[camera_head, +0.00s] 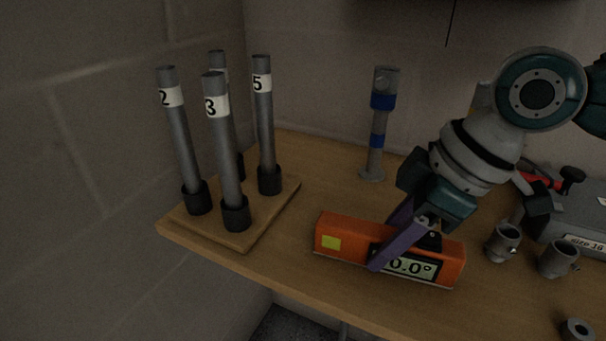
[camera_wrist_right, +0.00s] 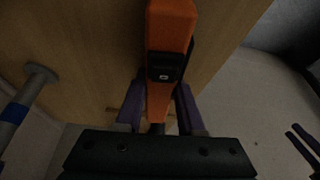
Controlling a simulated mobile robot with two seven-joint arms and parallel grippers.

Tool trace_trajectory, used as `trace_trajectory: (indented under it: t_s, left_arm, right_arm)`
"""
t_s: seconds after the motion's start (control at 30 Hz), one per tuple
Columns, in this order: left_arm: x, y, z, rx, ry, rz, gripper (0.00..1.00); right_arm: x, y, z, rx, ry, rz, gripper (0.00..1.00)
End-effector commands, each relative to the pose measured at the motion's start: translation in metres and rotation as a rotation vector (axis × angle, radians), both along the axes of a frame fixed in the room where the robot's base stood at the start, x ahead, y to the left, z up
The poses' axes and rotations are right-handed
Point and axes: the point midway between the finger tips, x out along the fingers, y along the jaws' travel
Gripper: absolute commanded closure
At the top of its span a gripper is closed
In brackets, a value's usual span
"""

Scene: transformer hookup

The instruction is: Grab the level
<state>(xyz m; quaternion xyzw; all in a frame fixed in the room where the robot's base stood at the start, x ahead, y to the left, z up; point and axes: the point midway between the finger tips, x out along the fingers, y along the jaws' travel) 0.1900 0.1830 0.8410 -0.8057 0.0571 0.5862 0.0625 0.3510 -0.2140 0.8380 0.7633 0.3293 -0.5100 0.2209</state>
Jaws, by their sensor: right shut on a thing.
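The level is an orange box (camera_head: 345,240) with a yellow-green vial window and a display reading 0.0°. It sits near the front edge of the wooden table in the head view. My right gripper (camera_head: 390,255) comes down over it from the upper right, with its purple fingers on either side of its middle. In the right wrist view the level (camera_wrist_right: 170,30) runs between the two purple fingers of my right gripper (camera_wrist_right: 160,100), which is shut on it. The near finger covers part of the display.
A wooden stand (camera_head: 255,225) with several numbered grey tubes is at the left. A grey post with blue bands (camera_head: 379,120) stands behind the level. Grey fittings (camera_head: 503,242) and a grey box (camera_head: 580,220) are at the right. The table's front edge (camera_head: 300,288) is close.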

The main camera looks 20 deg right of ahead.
Motion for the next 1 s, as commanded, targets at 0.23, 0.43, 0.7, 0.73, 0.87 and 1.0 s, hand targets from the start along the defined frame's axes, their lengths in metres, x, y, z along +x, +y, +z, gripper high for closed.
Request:
trace_trajectory:
  t_s: [0.23,0.43,0.7,0.73,0.87,1.0]
  left_arm:
    - [0.000,0.000,0.000,0.000,0.000,0.000,0.28]
    - [0.000,0.000,0.000,0.000,0.000,0.000,0.28]
    - [0.000,0.000,0.001,0.000,0.001,0.000,0.28]
    - [0.000,0.000,0.002,0.000,0.001,0.000,0.28]
    - [0.000,0.000,0.007,0.000,0.001,0.000,0.28]
    - [0.000,0.000,0.016,0.000,0.001,0.000,0.28]
  right_arm:
    - [0.000,0.000,0.000,0.000,0.000,0.000,1.00]
    - [0.000,0.000,0.000,0.001,-0.001,0.000,1.00]
    - [0.000,0.000,0.004,0.001,-0.002,0.000,1.00]
    - [0.001,0.000,0.006,0.001,-0.002,0.000,1.00]
    - [0.001,0.000,0.019,0.000,-0.003,-0.001,1.00]
    - [0.002,0.000,0.049,0.000,-0.006,0.000,1.00]
